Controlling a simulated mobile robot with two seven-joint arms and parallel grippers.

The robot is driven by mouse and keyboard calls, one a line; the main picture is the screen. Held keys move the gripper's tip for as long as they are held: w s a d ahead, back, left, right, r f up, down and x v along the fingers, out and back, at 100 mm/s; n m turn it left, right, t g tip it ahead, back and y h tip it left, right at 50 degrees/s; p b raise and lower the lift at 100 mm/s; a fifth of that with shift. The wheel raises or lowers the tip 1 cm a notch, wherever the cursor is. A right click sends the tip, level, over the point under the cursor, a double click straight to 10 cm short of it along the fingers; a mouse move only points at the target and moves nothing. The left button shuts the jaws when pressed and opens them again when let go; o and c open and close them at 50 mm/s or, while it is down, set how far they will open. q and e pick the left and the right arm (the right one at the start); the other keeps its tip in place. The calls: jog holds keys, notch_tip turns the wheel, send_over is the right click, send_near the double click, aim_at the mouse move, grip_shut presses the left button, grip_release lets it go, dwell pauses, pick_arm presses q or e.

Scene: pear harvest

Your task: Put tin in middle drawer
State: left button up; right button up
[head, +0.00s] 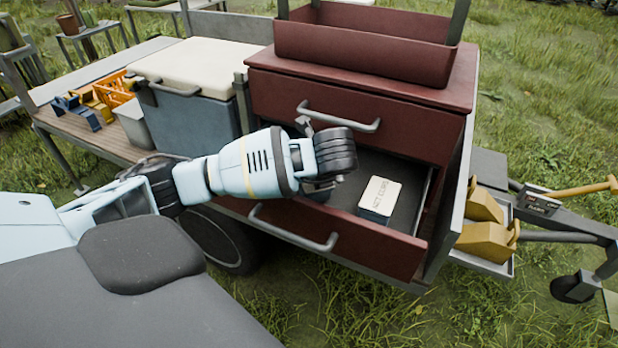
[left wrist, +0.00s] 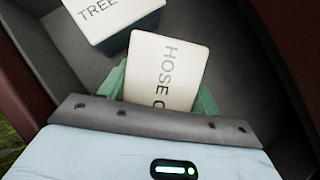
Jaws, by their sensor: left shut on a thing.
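My left gripper (left wrist: 160,92) is shut on a tin (left wrist: 166,70) with a white lid lettered "HOSE C…", its green fingers on either side. A second tin (left wrist: 112,18) with a pale lid starting "TREE" lies just beyond it on the dark drawer floor. In the head view my left arm reaches over an open dark red drawer (head: 345,240), and the wrist hides the fingers and held tin. One white-lidded tin (head: 379,197) shows in that drawer, right of the wrist. I cannot tell whether the held tin touches the floor. My right gripper is not in view.
A shut drawer (head: 400,128) with a grey handle sits above the open one, close to my wrist. A red tray (head: 365,50) tops the cabinet. A white-lidded cooler (head: 195,95) and orange crates (head: 113,90) stand left. Yellow items (head: 485,222) sit right.

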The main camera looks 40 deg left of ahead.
pick_arm(q)
jog(key=shift+w+a+h+p, duration=0.1)
jog(key=shift+a+h+p, duration=0.15)
jog(key=shift+h+p, duration=0.05)
jog(key=shift+w+a+r+g+h+p, duration=0.1)
jog(key=shift+w+a+g+h+p, duration=0.1)
jog(key=shift+g+h, duration=0.25)
jog(key=shift+w+a+r+g+h+p, duration=0.1)
jog(key=shift+a+g+h+p, duration=0.1)
jog(key=shift+g+h, duration=0.25)
jog(key=shift+f+h, duration=0.3)
jog(key=shift+f, duration=1.3)
jog(key=shift+f, duration=0.1)
jog(key=o, duration=1.1)
jog(key=shift+s, duration=0.1)
